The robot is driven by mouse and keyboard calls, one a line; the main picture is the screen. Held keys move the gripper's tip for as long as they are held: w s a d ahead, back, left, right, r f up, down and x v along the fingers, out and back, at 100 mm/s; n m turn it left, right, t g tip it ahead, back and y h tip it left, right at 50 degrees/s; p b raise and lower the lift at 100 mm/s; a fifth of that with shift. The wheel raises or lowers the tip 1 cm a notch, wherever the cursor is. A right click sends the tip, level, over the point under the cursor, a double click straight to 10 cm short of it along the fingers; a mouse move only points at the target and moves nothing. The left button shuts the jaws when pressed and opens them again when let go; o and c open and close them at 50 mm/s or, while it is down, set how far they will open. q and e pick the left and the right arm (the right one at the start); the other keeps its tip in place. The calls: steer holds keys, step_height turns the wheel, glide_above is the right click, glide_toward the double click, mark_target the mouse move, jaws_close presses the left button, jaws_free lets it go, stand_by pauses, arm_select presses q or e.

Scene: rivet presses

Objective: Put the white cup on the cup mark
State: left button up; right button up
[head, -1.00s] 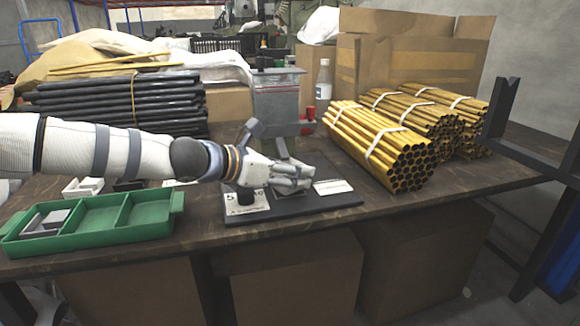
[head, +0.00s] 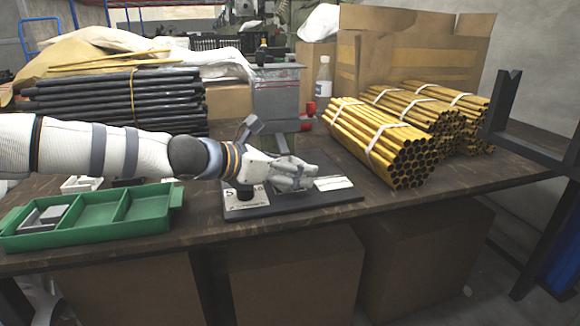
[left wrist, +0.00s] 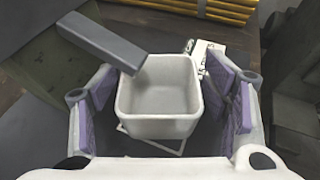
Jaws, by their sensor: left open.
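The white cup (left wrist: 158,100) is square, open-topped and empty in the left wrist view. It stands upright between the spread fingers of my left gripper (left wrist: 165,112), with a visible gap to the purple pads on both sides. A thin white outline (left wrist: 150,147) on the dark board shows under and in front of the cup; it looks like the cup mark. Part of it is hidden by the cup. In the head view my left gripper (head: 300,178) is low over the dark board (head: 300,200), and its hand hides the cup. My right gripper is not in view.
A grey press lever (left wrist: 100,40) reaches close to the cup's back left. A black knob (head: 245,192) and labels sit on the board. A green tray (head: 90,218) is at left, and gold tube bundles (head: 385,145) are at right. Bare table shows right of the board.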

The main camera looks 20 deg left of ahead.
arm_select(q)
steer(key=shift+s+f, duration=0.25)
steer(key=shift+f, duration=0.3)
steer(key=shift+d+r+p, duration=0.1)
steer(key=shift+r+p, duration=0.5)
steer(key=shift+p, duration=0.15)
steer(key=p+v, duration=0.1)
steer(key=v, duration=0.2)
steer(key=p+v, duration=0.2)
steer(key=v, duration=0.2)
steer(key=r+p+v, duration=0.1)
steer(key=v, duration=0.3)
steer(key=shift+w, duration=0.3)
steer(key=shift+s+a+f+p, duration=0.1)
steer(key=shift+s+a+p, duration=0.25)
steer(key=shift+s, duration=0.1)
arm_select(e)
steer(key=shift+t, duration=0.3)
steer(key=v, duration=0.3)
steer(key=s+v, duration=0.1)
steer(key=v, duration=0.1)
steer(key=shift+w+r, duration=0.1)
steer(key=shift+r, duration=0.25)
